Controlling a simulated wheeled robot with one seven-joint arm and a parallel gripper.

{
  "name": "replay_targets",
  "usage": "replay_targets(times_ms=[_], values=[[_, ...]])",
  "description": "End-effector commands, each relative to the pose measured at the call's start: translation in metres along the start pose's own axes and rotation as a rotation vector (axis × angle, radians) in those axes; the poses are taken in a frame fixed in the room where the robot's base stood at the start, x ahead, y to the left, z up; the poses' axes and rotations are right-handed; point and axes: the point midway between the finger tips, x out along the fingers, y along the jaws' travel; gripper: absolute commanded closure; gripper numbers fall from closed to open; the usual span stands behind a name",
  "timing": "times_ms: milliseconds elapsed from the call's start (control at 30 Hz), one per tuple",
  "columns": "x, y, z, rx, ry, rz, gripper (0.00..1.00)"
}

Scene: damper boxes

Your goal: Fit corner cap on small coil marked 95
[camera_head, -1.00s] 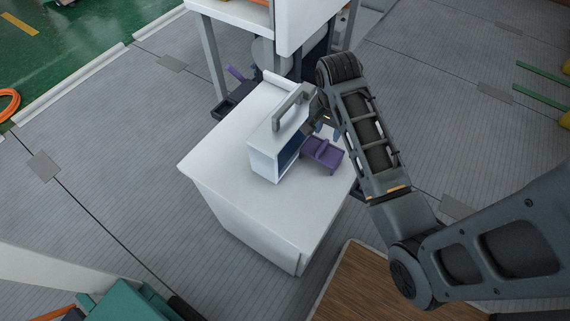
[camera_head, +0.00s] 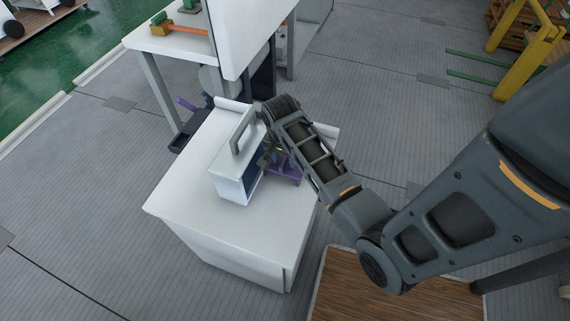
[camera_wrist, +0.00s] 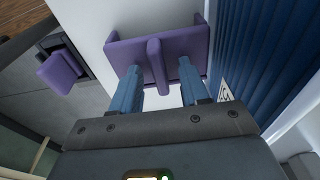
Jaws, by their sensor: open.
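The coil is a white box with a grey top handle (camera_head: 228,186) and a blue finned side. It stands upright on the white cabinet. In the wrist view its blue fins (camera_wrist: 262,50) fill the right side; a label is partly visible there, but I cannot read a number. A purple corner cap (camera_head: 287,178) lies on the cabinet to the right of the box. In the wrist view the cap (camera_wrist: 186,43) has a raised middle rib. My gripper (camera_wrist: 159,72) is open, with one blue finger on each side of the rib. I cannot tell whether they touch it.
The white cabinet top (camera_head: 190,212) is clear in front of the box. A second purple piece (camera_wrist: 62,72) shows by a dark tray at left in the wrist view. A white machine (camera_head: 238,40) stands behind the cabinet. A wooden board (camera_head: 350,285) lies at front right.

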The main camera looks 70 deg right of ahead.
Motion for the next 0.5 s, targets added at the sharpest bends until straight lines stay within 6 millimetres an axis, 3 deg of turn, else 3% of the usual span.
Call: replay_targets(times_ms=[100,500], values=[[-0.0002,-0.0001,0.0,0.0,0.0,0.0,0.57],[-0.0004,0.0,0.0,0.0,0.0,0.0,0.95]])
